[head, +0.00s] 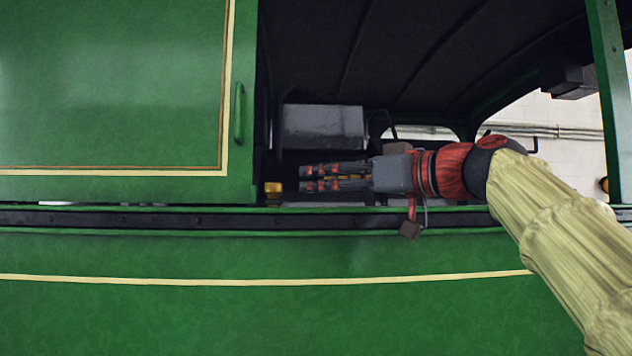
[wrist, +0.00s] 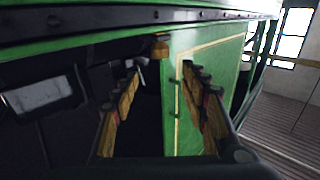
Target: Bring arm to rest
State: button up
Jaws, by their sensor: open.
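My gripper (head: 305,178) is open and empty in the head view, pointing left at the window opening of the green tram. It sits just above the dark sill rail (head: 150,218), with my arm reaching in from the lower right. In the wrist view, the two fingers of my gripper (wrist: 165,85) are spread apart. The green tram panel (wrist: 185,95) with its cream line shows between and beyond them. Nothing is held between the fingers.
A green side panel (head: 110,90) with a handle (head: 239,113) stands left of the opening. A grey box (head: 322,127) and a small yellow-orange part (head: 273,188) are near the gripper. A green post (head: 610,100) rises at right.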

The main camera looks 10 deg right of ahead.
dwell(0.4)
jog(key=s+d+f+m+g+h+b, duration=0.1)
jog(key=s+d+f+m+g+h, duration=0.3)
jog(key=f, duration=1)
jog(key=s+a+f+m+t+h, duration=0.15)
jog(key=s+f, duration=0.55)
jog(key=f, duration=0.8)
jog(key=s+d+f+m+g+h+b, duration=0.1)
jog(key=s+d+f+m+g+h, duration=0.25)
jog(key=f, duration=1.05)
jog(key=s+d+f+h, duration=0.1)
jog(key=s+d+f, duration=0.1)
jog(key=s+f, duration=0.5)
jog(key=s+d+f+g+h, duration=0.1)
jog(key=s+d+f+h, duration=0.1)
jog(key=s+f, duration=0.5)
notch_tip(320, 180, down, 5)
jog(key=shift+d+f+h+b, duration=0.1)
jog(key=shift+d+h+b, duration=0.05)
jog(key=shift+h+b, duration=0.15)
